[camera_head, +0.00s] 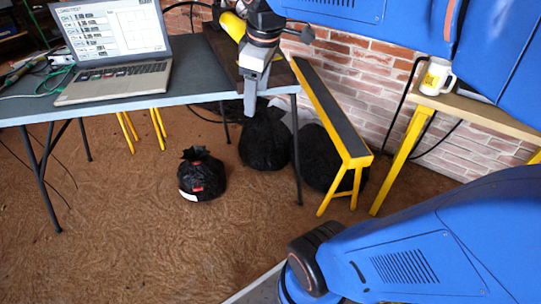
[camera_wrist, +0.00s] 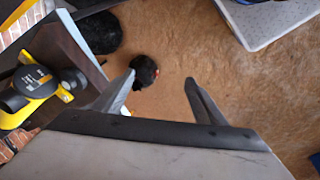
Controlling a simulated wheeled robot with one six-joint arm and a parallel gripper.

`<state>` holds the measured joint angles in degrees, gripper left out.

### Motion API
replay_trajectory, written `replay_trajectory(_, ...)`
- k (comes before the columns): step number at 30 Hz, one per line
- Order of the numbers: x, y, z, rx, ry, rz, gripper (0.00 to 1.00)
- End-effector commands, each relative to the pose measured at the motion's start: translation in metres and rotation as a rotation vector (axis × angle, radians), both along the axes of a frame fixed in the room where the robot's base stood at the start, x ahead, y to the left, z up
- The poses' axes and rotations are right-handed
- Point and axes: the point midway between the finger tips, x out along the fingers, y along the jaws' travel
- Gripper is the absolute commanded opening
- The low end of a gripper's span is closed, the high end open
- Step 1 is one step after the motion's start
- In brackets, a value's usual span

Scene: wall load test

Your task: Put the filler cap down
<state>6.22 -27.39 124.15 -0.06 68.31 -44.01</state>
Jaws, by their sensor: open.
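My gripper (camera_head: 250,98) points down at the right end of the table. In the wrist view its two fingers (camera_wrist: 160,82) stand apart with nothing between them; brown floor and a black bag show beyond. A yellow machine with a round black part (camera_wrist: 30,88) is at the left of the wrist view, beside the fingers and apart from them. In the head view a yellow part of it (camera_head: 232,26) shows partly behind my wrist. I cannot make out a separate filler cap in either view.
A laptop (camera_head: 115,45) stands on the grey table (camera_head: 200,82). A small black bag (camera_head: 203,177) and larger bags (camera_head: 265,140) lie on the floor. A narrow yellow-legged bench (camera_head: 330,115) stands to the right, and a white mug (camera_head: 437,76) on a wooden table (camera_head: 480,108).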

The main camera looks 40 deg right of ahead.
Motion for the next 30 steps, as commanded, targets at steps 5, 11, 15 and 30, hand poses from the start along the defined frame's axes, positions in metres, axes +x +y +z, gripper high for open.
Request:
replay_trajectory(5,-0.051,0.019,-0.044,0.085,-0.073,-0.253,0.65)
replay_trajectory(11,-0.091,0.032,-0.088,0.186,-0.133,-0.490,0.65)
replay_trajectory(15,-0.105,0.035,-0.106,0.229,-0.153,-0.583,0.65)
replay_trajectory(30,-0.109,0.036,-0.112,0.245,-0.159,-0.616,0.65)
